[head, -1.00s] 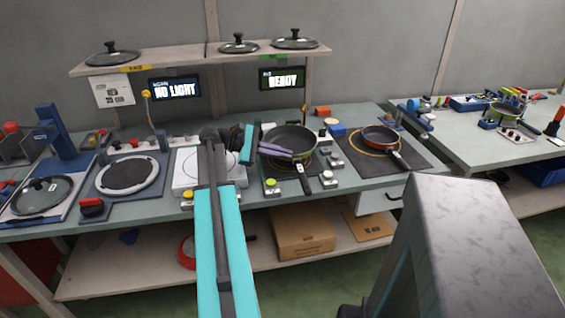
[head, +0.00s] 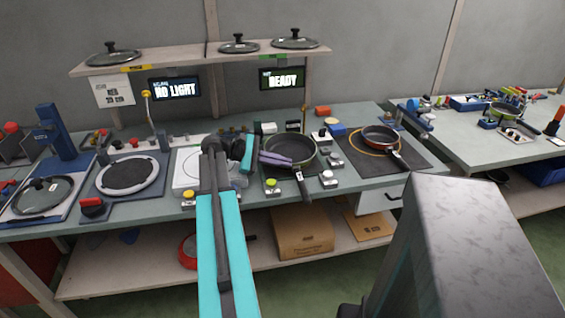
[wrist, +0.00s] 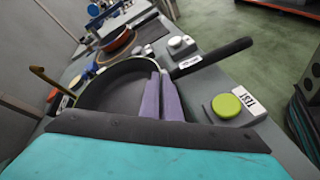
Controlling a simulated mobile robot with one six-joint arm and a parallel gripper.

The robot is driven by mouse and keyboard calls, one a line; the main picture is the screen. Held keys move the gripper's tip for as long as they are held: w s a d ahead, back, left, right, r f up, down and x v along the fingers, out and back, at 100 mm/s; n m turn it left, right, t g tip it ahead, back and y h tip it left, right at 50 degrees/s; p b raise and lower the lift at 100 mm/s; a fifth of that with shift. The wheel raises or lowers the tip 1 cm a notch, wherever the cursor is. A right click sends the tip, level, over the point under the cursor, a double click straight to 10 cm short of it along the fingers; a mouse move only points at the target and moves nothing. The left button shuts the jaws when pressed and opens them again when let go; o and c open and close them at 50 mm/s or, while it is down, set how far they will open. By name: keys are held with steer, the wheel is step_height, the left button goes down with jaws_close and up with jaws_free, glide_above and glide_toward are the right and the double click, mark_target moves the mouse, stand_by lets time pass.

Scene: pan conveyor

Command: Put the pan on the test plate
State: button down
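The pan (head: 290,147), dark inside with a pale rim and a black handle, is over the test plate (head: 282,176) and hides most of it. The handle points to the front. In the wrist view the pan (wrist: 112,90) fills the middle left. My gripper (head: 288,161) comes from the left, with its purple fingers close together at the pan's near rim; it looks shut on that rim. The fingers also show in the wrist view (wrist: 160,80). I cannot tell whether the pan's bottom touches the plate.
A green button (wrist: 227,106) with a TEST label is beside the plate. A second pan (head: 380,136) sits on a dark mat to the right. A white plate (head: 188,168) is to the left. A screen above reads READY (head: 283,79); a shelf with lids (head: 200,58) runs higher.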

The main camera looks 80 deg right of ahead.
steer(key=c, duration=2)
jaws_free()
steer(key=b+v, duration=0.1)
steer(key=v, duration=1.1)
